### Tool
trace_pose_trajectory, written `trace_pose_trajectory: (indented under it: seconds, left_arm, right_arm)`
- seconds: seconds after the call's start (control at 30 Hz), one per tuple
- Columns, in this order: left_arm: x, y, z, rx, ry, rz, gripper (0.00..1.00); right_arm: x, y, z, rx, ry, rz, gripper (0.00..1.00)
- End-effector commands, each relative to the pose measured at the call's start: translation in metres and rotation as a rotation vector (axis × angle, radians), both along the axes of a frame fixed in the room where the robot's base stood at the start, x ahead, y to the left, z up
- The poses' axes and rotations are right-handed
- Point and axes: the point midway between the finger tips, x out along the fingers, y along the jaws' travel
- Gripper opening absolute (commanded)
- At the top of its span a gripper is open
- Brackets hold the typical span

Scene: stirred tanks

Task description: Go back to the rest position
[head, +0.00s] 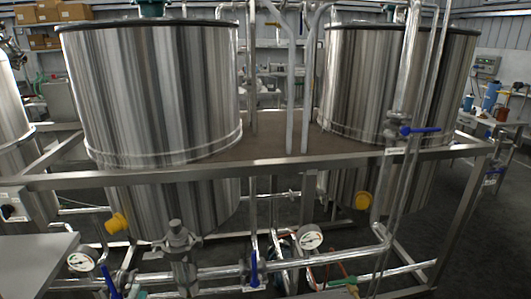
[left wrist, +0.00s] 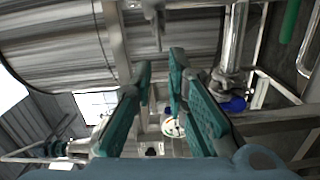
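My left gripper (left wrist: 160,75) shows in the left wrist view, with two teal fingers. The fingers stand apart and nothing is held between them. Beyond them are a steel tank (left wrist: 60,35), a round gauge (left wrist: 172,127) and a blue valve handle (left wrist: 235,105). The fingers appear clear of these, but their exact distance cannot be told. In the head view I cannot clearly make out the left gripper among the pipes. My right gripper is in neither view.
Two large steel tanks, left (head: 150,90) and right (head: 395,80), stand in a metal frame (head: 300,165). Low pipework carries a gauge (head: 310,238), blue handles (head: 254,270) and yellow caps (head: 117,222). A blue lever (head: 418,130) sticks out at the right. A grey surface (head: 35,265) fills the lower left.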

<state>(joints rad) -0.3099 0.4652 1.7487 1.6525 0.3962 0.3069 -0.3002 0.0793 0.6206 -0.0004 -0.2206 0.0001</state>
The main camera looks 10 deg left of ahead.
Motion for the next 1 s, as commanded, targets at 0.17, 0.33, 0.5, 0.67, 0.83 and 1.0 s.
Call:
trace_pose_trajectory:
  seconds: [0.17,0.33,0.5,0.67,0.83,1.0]
  left_arm:
    - [-0.023,-0.011,-0.108,0.519,0.365,-0.191,0.14]
    - [-0.127,-0.028,-0.266,0.930,0.887,-0.530,0.14]
    - [-0.279,-0.062,-0.363,1.134,1.289,-0.973,0.14]
    - [-0.373,-0.106,-0.387,1.149,1.434,-1.248,0.14]
    - [-0.381,-0.133,-0.386,1.107,1.422,-1.270,0.14]
    - [-0.380,-0.132,-0.388,1.108,1.422,-1.267,0.14]
  right_arm:
    - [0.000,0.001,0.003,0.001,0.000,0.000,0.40]
    - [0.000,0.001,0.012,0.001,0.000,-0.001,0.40]
    - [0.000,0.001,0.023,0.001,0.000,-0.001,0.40]
    - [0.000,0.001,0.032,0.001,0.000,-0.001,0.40]
    - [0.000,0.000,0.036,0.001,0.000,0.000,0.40]
    - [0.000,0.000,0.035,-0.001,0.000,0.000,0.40]
